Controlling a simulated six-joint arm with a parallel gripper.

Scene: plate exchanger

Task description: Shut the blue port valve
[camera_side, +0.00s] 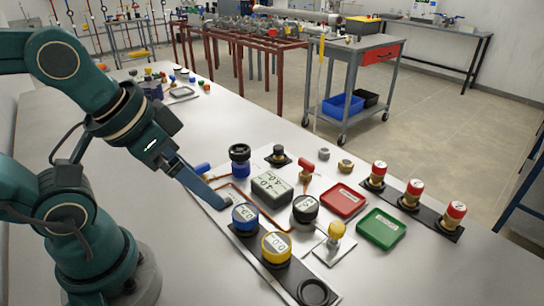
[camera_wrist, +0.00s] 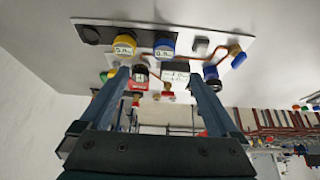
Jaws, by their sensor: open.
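A blue lever handle (camera_side: 202,168) sticks out at the left edge of the plate assembly, by a copper pipe; I take it for the blue port valve. In the wrist view, a blue piece (camera_wrist: 235,50) at the right end of the board looks like the same handle. Other blue parts are a blue-ringed cap with a label (camera_side: 245,216) and a black-topped blue knob (camera_side: 240,158).
A yellow-ringed cap (camera_side: 277,247), grey box (camera_side: 272,189), black round gauge (camera_side: 305,208) and red lever (camera_side: 306,170) crowd the board. Red (camera_side: 344,199) and green (camera_side: 381,228) trays and red-topped cylinders (camera_side: 414,192) stand to the right. The front-right bench (camera_side: 430,275) is clear.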

